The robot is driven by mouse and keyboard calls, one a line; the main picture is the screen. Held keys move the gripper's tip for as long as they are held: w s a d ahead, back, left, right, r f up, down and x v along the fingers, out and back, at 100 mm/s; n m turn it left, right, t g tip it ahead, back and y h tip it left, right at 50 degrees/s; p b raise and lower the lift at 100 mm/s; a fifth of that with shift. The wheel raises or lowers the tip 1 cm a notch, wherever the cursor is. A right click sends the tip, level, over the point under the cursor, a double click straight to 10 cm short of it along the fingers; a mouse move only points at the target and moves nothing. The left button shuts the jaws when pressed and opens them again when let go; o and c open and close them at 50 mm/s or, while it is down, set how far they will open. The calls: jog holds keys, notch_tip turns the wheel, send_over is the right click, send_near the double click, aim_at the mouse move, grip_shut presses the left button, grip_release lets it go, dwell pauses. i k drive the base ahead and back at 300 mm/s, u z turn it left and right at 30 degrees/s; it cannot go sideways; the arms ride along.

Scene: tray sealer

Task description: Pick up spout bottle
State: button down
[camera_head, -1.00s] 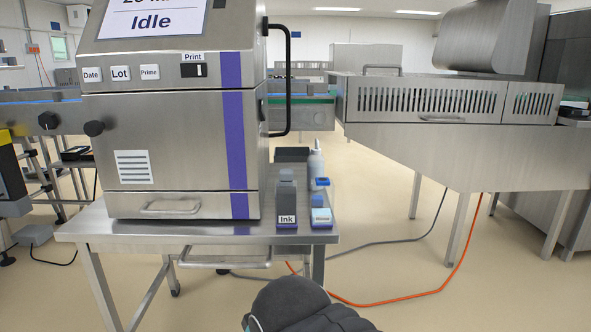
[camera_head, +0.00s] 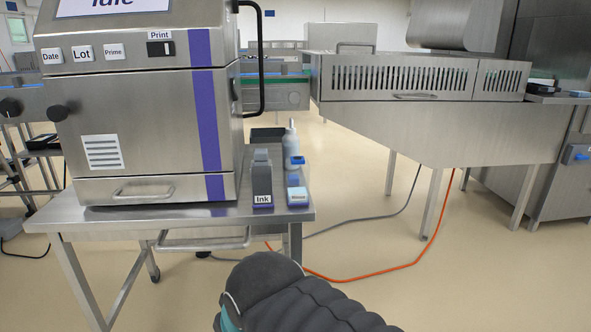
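The spout bottle (camera_head: 291,148) is a pale grey-white bottle with a narrow nozzle on top. It stands upright at the right edge of the steel table (camera_head: 200,217), behind the smaller containers. A small blue item is at its front and hides part of its lower body. My arm shows as a dark ribbed sleeve at the bottom of the view, in front of the table and well short of the bottle. My gripper's fingers are not in view.
A dark ink bottle (camera_head: 262,180) and a small blue-and-white container (camera_head: 297,195) stand in front of the spout bottle. A black tray (camera_head: 267,134) lies behind. The steel printer (camera_head: 140,125) fills the table's left. An orange cable (camera_head: 380,268) crosses open floor at right.

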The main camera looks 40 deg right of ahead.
aim_at(290, 142)
jog(key=u, duration=0.75)
jog(key=i, duration=1.2)
jog(key=z, duration=2.55)
